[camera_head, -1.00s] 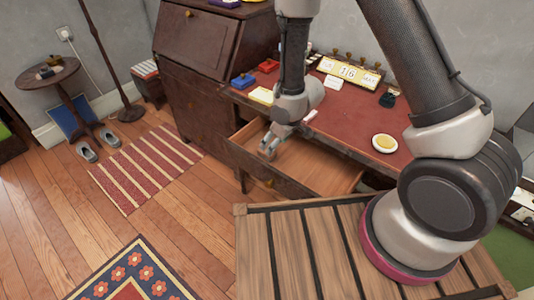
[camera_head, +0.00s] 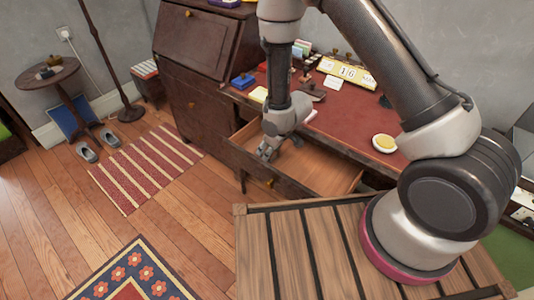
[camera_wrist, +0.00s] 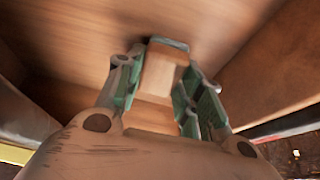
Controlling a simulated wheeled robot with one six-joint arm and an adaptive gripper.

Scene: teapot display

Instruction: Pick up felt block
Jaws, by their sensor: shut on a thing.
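The felt block (camera_wrist: 163,72) shows in the wrist view as a tan wooden block with a grey-green strip at its far end. My gripper (camera_wrist: 158,92) is shut on it, one green-padded finger on each side. The block lies over the pale wooden floor of the open drawer; I cannot tell whether it touches that floor. In the head view my gripper (camera_head: 266,153) is at the left part of the open drawer (camera_head: 325,172), pointing down. The block is too small and hidden there to make out.
The red-topped desk (camera_head: 355,118) stands behind the drawer. It holds a calendar (camera_head: 346,72), a blue box (camera_head: 243,81), a round yellow-topped dish (camera_head: 384,143) and a dark-handled object (camera_head: 312,92). Drawer walls stand close around my gripper. The drawer's right part looks clear.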

